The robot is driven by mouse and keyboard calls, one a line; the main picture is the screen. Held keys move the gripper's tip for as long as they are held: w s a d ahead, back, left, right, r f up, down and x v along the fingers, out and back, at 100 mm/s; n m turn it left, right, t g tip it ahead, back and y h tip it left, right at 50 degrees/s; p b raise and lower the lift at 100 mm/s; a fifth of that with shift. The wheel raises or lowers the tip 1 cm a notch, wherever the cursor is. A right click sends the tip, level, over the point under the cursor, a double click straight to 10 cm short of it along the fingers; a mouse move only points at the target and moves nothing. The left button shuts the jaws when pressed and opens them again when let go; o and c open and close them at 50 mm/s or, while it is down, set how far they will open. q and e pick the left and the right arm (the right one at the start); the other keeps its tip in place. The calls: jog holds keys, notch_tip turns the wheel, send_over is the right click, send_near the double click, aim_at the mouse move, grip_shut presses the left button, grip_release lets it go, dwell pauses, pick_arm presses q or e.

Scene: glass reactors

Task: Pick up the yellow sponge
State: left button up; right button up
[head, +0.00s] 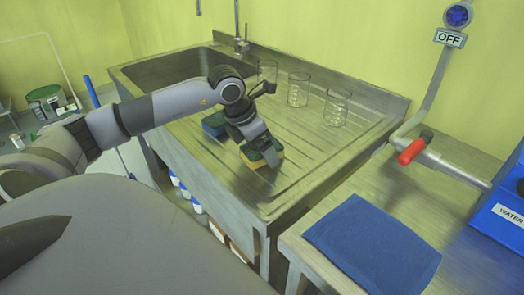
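The yellow sponge (250,153), with a dark green layer on top, is on the ribbed metal drainboard of the sink unit in the head view. My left gripper (264,148) comes down from above and overlaps the sponge, hiding part of it. I cannot tell whether its fingers are open around the sponge or closed on it. The sponge looks level and at or very near the drainboard surface. My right gripper is not in view.
A blue sponge (214,123) lies just left of my gripper. Glass beakers (298,90) (337,107) stand behind, with another glass (267,75) close to my wrist. A blue cloth (373,243) lies on the table at right, below a red-handled valve (411,152). The front drainboard is clear.

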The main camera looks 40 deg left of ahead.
pick_arm(q)
jog(key=shift+f, duration=0.2)
dwell(0.3)
jog(key=c, duration=1.1)
jog(key=shift+o, duration=0.2)
jog(key=shift+r, duration=0.15)
jog(key=shift+r, duration=0.2)
notch_tip(320, 180, up, 20)
jog(key=p, duration=0.1)
jog(key=shift+p, duration=0.3)
